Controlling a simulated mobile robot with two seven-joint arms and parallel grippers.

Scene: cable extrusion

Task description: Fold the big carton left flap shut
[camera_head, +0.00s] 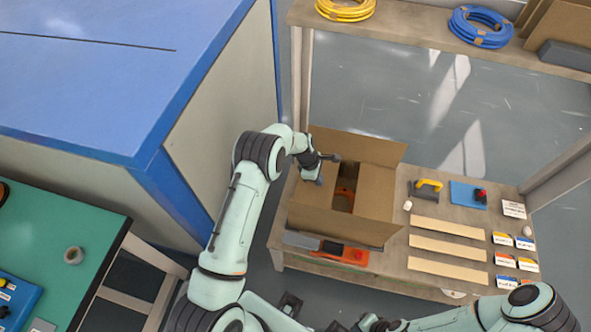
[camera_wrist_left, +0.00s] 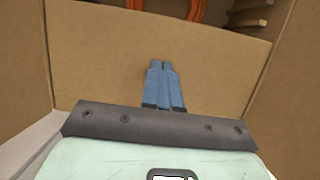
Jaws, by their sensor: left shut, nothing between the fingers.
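The big brown carton (camera_head: 378,232) stands open on the wooden table. Its left flap (camera_head: 312,193) is folded inward over the left part of the opening; it fills the middle of the left wrist view (camera_wrist_left: 100,70). The right flap (camera_head: 375,185) also lies inward. A gap between them shows an orange cable coil (camera_head: 346,197). The back flap (camera_head: 355,145) and front flap stand outward. My left gripper (camera_head: 318,175) is shut and empty over the left flap; its blue fingertips (camera_wrist_left: 158,66) point at it, and contact is unclear.
A tall blue-topped cabinet (camera_head: 225,125) stands close on the left. A shelf (camera_head: 420,25) with yellow and blue coils runs behind. Right of the carton lie a yellow-handled tool (camera_head: 428,187), cardboard strips (camera_head: 448,228) and small labelled boxes. An orange-grey tool (camera_head: 330,250) lies in front.

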